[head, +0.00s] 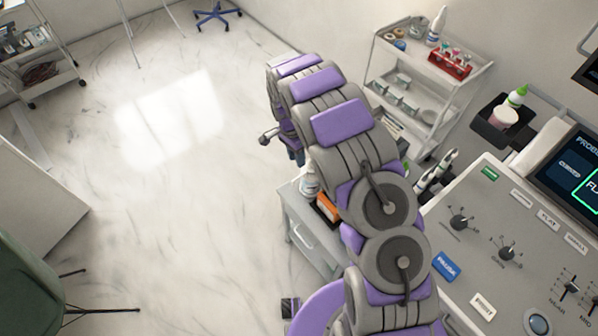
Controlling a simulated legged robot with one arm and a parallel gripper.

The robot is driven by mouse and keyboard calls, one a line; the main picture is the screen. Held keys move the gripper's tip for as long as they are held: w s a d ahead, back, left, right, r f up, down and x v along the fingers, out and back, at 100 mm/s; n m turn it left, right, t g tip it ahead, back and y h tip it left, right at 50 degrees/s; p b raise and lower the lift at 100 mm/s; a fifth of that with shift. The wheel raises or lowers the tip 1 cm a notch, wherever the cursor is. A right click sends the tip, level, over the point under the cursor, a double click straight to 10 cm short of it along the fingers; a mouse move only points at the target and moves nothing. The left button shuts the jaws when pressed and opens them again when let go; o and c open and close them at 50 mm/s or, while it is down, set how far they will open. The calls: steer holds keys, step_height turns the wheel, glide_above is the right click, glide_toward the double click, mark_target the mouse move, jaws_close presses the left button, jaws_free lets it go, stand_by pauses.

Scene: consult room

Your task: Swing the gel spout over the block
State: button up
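No gel spout or block can be made out for certain. A bottle with a green tip (517,95) stands at the right, in a black holder beside the console, with a pink-topped tub (503,116) next to it. My grey and purple arm stretches from the bottom centre towards the upper middle and covers what is behind it. Small dark parts show at the arm's far left edge, but I cannot make out my gripper's fingers or anything held.
A console (470,265) with knobs and a screen fills the lower right. A white trolley (425,115) with bottles and a red rack (450,63) stands at the back right. A low cabinet (310,235) is partly behind my arm.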

step_height(320, 180, down, 7)
steer(key=s+b, duration=0.1)
steer(key=shift+d+r, duration=0.15)
steer(key=shift+d, duration=0.25)
steer(key=shift+c, duration=0.3)
jaws_close()
stand_by(0.9)
